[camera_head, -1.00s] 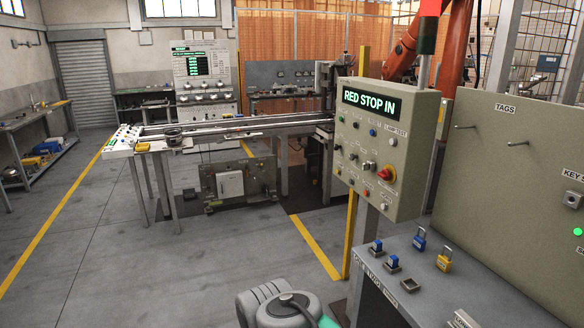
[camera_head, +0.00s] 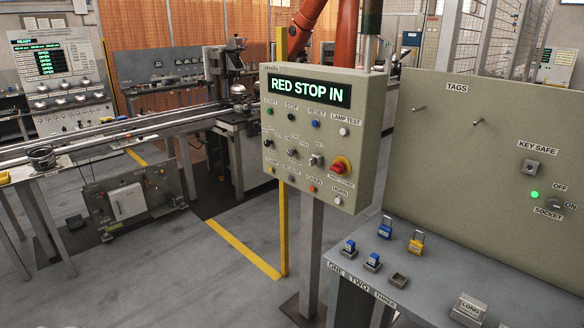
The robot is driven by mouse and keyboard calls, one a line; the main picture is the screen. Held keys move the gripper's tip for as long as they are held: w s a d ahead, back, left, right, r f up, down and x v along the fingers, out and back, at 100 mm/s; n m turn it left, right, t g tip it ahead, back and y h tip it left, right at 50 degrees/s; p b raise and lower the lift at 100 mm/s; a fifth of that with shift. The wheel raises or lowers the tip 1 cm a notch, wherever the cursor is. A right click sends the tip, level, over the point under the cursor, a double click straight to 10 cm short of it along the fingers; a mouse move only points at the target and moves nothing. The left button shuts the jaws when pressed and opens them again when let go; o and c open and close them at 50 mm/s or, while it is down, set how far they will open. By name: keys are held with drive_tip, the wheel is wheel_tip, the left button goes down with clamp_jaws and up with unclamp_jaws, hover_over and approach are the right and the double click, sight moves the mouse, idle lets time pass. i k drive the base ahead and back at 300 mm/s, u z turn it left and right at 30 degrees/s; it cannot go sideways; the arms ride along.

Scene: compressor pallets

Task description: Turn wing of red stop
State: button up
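My gripper is not in view.
A grey bench (camera_head: 440,268) at the lower right bears blue and yellow padlocks (camera_head: 416,242) and labelled blocks. A board with tag pegs and a key safe (camera_head: 531,167) rises behind it. A yellow post (camera_head: 283,240) stands behind the panel.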

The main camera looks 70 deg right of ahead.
sight(333, 169)
drive_tip(key=z, duration=0.3)
drive_tip(key=i, duration=1)
drive_tip(key=z, duration=1.3)
drive_tip(key=i, duration=0.7)
drive_tip(key=z, duration=0.75)
